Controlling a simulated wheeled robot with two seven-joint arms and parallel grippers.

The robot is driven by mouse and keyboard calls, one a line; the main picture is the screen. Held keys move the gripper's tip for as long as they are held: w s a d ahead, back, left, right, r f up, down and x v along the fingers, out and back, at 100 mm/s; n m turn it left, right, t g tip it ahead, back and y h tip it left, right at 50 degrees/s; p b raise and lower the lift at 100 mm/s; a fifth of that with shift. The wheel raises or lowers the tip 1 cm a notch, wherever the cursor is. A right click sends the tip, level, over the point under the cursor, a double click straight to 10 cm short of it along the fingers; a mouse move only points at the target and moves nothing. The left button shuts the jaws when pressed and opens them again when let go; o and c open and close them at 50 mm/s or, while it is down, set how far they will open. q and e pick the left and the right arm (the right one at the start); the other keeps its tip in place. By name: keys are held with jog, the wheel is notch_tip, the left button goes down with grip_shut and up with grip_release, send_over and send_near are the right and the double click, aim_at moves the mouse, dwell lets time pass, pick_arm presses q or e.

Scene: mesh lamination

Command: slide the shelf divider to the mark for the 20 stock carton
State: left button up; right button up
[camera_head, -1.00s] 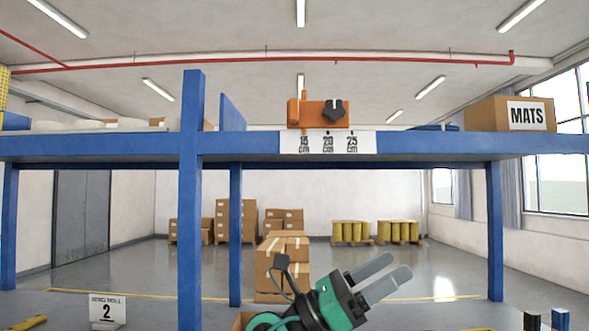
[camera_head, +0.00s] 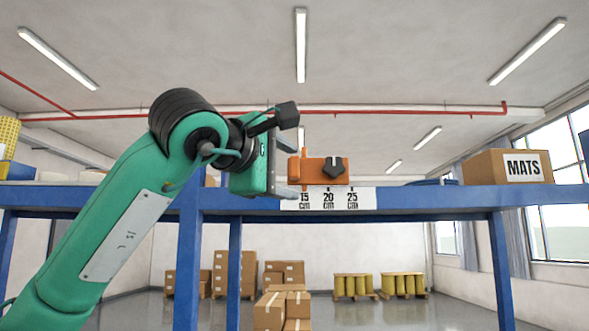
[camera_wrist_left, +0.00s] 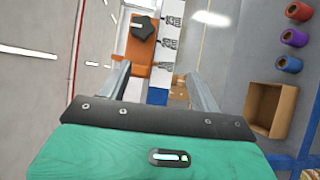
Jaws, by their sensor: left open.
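The orange shelf divider (camera_head: 319,171) with a black star knob (camera_head: 334,168) sits on the blue shelf's front edge, above a white scale strip (camera_head: 328,199) marked 15, 20 and 25 cm. Its thin upright post stands over the 15 mark. My left gripper (camera_head: 292,168) is open at the divider's left end, its fingers pointing right. In the left wrist view the divider (camera_wrist_left: 137,70) lies ahead between the open fingers (camera_wrist_left: 157,72), with the knob (camera_wrist_left: 143,27) beyond; contact cannot be told. My right gripper is not in view.
A MATS carton (camera_head: 485,168) stands at the right on the blue shelf (camera_head: 420,201). A blue upright (camera_head: 188,265) stands behind my left forearm. In the wrist view an open carton (camera_wrist_left: 270,108) and several coloured rolls (camera_wrist_left: 289,64) lie at right.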

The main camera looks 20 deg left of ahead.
aim_at(292, 165)
pick_arm(q)
jog(key=s+a+r+n+t+y, duration=0.1)
jog(key=s+a+r+y, duration=0.1)
jog(key=a+r+y, duration=0.15)
jog(key=shift+h, duration=0.35)
jog(key=w+p, duration=0.1)
jog(key=w, duration=0.3)
jog(key=w+d+p, duration=0.1)
jog(key=w+p, duration=0.1)
jog(key=w, duration=0.2)
jog(key=w+p, duration=0.2)
jog(key=w, duration=0.2)
jog(key=shift+w+d, duration=0.25)
jog(key=shift+w, duration=0.05)
jog(key=shift+w+f+p, duration=0.15)
jog(key=shift+w+p, duration=0.2)
jog(key=shift+w, duration=0.1)
